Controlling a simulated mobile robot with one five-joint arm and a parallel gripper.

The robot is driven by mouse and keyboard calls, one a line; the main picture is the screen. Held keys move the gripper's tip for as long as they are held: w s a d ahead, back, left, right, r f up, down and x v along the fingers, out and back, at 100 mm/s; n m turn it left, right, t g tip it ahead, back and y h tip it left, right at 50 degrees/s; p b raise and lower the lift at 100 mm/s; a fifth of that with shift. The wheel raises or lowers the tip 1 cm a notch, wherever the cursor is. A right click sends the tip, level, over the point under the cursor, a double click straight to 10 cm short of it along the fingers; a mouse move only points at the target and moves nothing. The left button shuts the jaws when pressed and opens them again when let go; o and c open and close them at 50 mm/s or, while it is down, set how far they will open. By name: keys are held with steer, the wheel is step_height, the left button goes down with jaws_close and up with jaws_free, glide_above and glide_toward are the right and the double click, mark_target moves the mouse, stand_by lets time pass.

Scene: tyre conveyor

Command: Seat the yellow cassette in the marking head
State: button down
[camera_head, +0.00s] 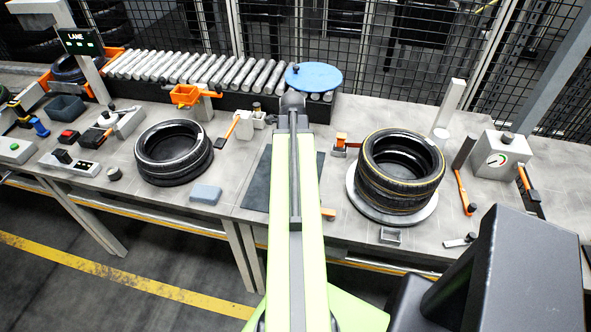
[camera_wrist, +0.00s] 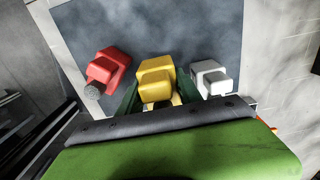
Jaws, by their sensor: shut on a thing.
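The yellow cassette (camera_wrist: 156,74) stands on a dark mat (camera_wrist: 205,30) in the wrist view, between a red cassette (camera_wrist: 109,66) on the left and a white cassette (camera_wrist: 210,77) on the right. My gripper (camera_wrist: 157,94) is shut on the yellow cassette, one green finger on each side. I cannot tell whether the cassette is lifted off the mat. In the head view my arm covers the gripper and cassettes; only the edges of the mat (camera_head: 257,185) show. I cannot surely pick out the marking head.
A tyre stack (camera_head: 173,153) stands left of my arm; another (camera_head: 402,172) sits on a round plate (camera_head: 360,205) at right. A blue disc (camera_head: 313,77) stands behind the arm near the roller conveyor (camera_head: 200,70). A grey-blue block (camera_head: 206,194) lies near the front edge.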

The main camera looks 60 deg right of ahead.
step_height(320, 180, down, 4)
steer(key=b, duration=0.4)
steer(key=shift+f, duration=0.15)
steer(key=shift+r, duration=0.2)
steer(key=shift+f, duration=0.15)
steer(key=c, duration=0.8)
jaws_free()
step_height(320, 180, up, 12)
steer(key=p, duration=1.2)
steer(key=shift+r+p, duration=0.25)
steer(key=shift+p, duration=0.1)
steer(key=shift+f, duration=0.1)
